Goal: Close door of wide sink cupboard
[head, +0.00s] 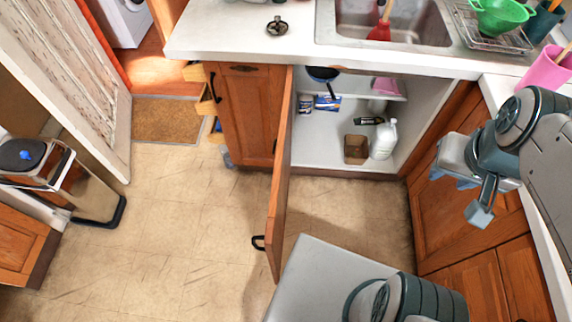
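The wide sink cupboard (340,150) stands open under the sink in the head view. Its wooden door (279,190) is swung far out into the room and seen nearly edge-on, with a black handle (258,242) near its lower free end. My gripper (470,196) is at the right, in front of the right-hand cupboards. It is well apart from the door and touches nothing that I can see. I see nothing held in it; its finger opening is unclear from this angle.
Inside the cupboard are a white bottle (384,139), a brown box (356,149) and small packages. A narrow closed cupboard (240,115) is left of the door. The tiled floor (180,220) left of the door is free.

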